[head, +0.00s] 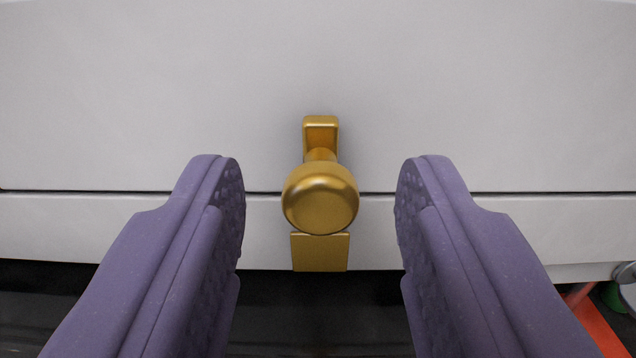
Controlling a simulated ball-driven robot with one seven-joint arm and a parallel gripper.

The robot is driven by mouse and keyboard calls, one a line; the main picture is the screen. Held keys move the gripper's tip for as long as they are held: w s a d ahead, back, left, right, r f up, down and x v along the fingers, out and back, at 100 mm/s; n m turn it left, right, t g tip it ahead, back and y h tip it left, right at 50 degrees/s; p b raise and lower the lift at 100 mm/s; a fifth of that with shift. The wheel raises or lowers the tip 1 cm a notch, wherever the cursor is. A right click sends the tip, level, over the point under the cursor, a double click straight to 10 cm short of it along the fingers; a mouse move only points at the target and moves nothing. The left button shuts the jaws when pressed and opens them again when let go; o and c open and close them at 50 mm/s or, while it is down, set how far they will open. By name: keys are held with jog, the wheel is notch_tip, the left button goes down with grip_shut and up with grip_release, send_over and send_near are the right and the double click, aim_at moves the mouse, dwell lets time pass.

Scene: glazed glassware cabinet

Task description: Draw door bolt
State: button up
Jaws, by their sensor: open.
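The door bolt (320,199) is brass-coloured, with a round knob facing me in the middle of the head view. Behind the knob, a bracket (320,122) is fixed to the pale panel above a dark seam, and a square brass plate (320,253) sits on the strip below. My gripper (320,207) is open, its two purple padded fingers on either side of the knob with a clear gap on each side. The fingers touch nothing that I can see. The knob hides most of the bolt's shaft.
The pale grey panel (150,90) fills the upper view, with a narrow pale strip (90,228) under the seam. Below it is a dark area (320,315). At the lower right edge are a red-orange thing (597,322) and a partly cut-off metallic thing.

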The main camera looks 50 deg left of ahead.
grip_shut()
jog(key=shift+r+p, duration=0.35)
jog(key=shift+r, duration=1.4)
grip_release()
jog(key=shift+s+d, duration=0.1)
jog(key=shift+d, duration=0.1)
jog(key=b, duration=0.2)
send_near(329, 128)
jog(key=shift+s+d+r, duration=0.4)
jog(key=shift+r, duration=0.2)
jog(key=shift+s+d+r, duration=0.4)
jog(key=shift+r, duration=0.2)
